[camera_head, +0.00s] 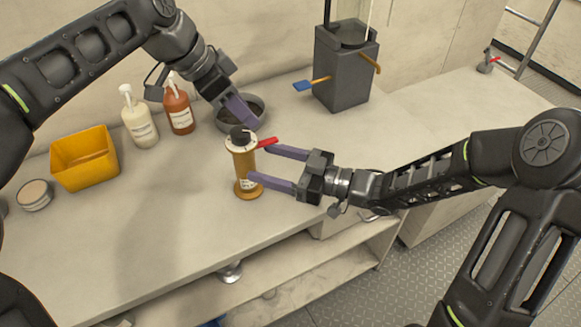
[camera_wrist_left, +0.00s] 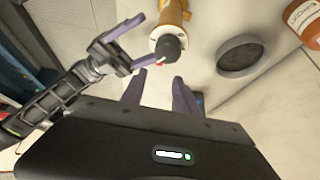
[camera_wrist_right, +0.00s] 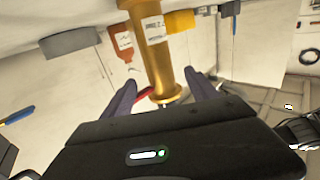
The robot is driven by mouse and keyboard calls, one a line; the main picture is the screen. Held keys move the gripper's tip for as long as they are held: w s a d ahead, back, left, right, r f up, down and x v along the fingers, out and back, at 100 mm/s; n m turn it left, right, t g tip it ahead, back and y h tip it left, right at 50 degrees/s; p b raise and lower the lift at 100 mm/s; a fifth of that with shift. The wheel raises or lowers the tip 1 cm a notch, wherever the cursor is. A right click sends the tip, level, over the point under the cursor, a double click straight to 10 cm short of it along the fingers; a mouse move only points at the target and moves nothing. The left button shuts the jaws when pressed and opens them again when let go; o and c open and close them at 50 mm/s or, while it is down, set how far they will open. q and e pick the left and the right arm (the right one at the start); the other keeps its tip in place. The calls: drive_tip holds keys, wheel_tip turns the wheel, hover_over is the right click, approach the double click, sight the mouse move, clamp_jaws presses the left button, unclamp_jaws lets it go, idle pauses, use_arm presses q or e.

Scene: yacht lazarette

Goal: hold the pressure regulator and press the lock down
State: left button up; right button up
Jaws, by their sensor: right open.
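The pressure regulator (camera_head: 244,168) is a brass cylinder standing upright on the counter, with a black knob (camera_head: 240,136) and a red lever (camera_head: 267,143) at its top. My right gripper (camera_head: 256,164) is open, coming from the right at the regulator's side. In the right wrist view the regulator (camera_wrist_right: 152,45) shows between and beyond the fingers; contact cannot be told. My left gripper (camera_head: 240,108) is above and behind the knob, pointing down. The left wrist view shows its fingers (camera_wrist_left: 158,88) apart and empty, with the regulator's knob (camera_wrist_left: 167,48) beyond them.
A grey bowl (camera_head: 254,101) stands close behind the regulator. An orange bottle (camera_head: 179,110), a white bottle (camera_head: 139,122), a yellow bin (camera_head: 85,160) and a round tin (camera_head: 35,195) are to the left. A dark grey box (camera_head: 342,80) stands behind right. The front counter is clear.

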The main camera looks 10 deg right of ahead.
sight(254, 159)
drive_tip(key=shift+x, duration=2.25)
clamp_jaws()
